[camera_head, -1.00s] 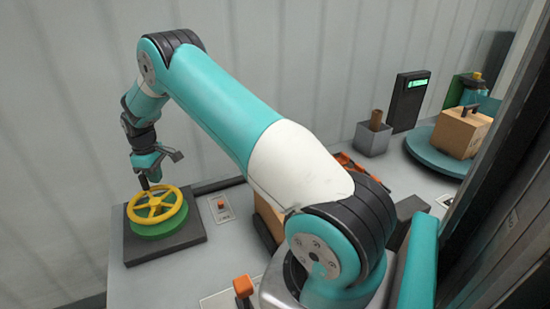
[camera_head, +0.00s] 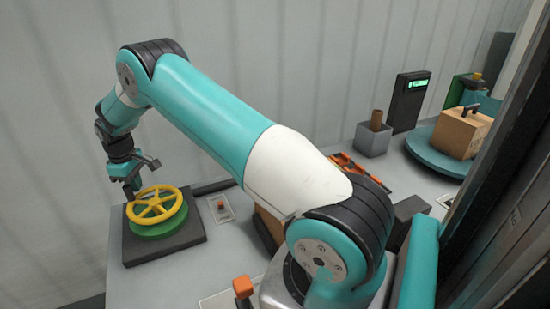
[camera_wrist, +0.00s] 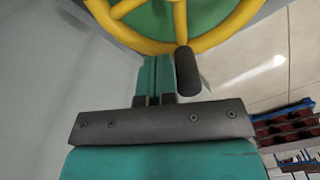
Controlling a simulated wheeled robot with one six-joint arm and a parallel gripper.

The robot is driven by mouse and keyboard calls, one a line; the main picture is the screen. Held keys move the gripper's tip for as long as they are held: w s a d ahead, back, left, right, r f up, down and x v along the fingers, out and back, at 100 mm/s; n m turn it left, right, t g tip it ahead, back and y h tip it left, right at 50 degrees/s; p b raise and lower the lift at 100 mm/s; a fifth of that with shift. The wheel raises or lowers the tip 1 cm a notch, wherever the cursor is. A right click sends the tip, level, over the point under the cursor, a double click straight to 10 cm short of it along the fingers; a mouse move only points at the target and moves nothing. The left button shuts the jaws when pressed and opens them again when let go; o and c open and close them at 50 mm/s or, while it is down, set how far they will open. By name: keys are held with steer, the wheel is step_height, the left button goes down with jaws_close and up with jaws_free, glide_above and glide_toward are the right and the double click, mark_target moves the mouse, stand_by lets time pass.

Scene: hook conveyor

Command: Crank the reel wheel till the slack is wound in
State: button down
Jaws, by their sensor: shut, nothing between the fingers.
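The reel wheel (camera_head: 155,204) is a yellow spoked wheel above a green disc (camera_head: 160,226) on a dark square base, at the left end of the counter. My gripper (camera_head: 132,196) points down at the wheel's left rim. In the wrist view the yellow rim (camera_wrist: 222,38) crosses the top, and a dark crank handle (camera_wrist: 187,72) stands out from it. My gripper's teal fingers (camera_wrist: 155,80) are together, with nothing between them, just left of the handle. I cannot tell whether they touch it.
A small panel with an orange button (camera_head: 221,206) lies right of the wheel base. An orange-topped lever (camera_head: 243,287) is near the front edge. A cardboard box (camera_head: 461,133) sits on a teal turntable (camera_head: 418,146) at the far right.

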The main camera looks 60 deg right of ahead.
mark_target(138, 218)
steer(key=shift+a, duration=0.5)
steer(key=shift+s+a, duration=0.45)
steer(key=shift+a, duration=0.35)
steer(key=shift+s+a, duration=0.4)
steer(key=shift+a, duration=0.35)
steer(key=shift+s+a+p, duration=0.2)
steer(key=shift+s+a, duration=0.3)
steer(key=shift+s, duration=0.3)
steer(key=shift+s+a+p, duration=0.15)
steer(key=shift+s+a, duration=0.35)
steer(key=shift+s, duration=0.25)
steer(key=shift+s, duration=0.1)
steer(key=shift+s, duration=1.7)
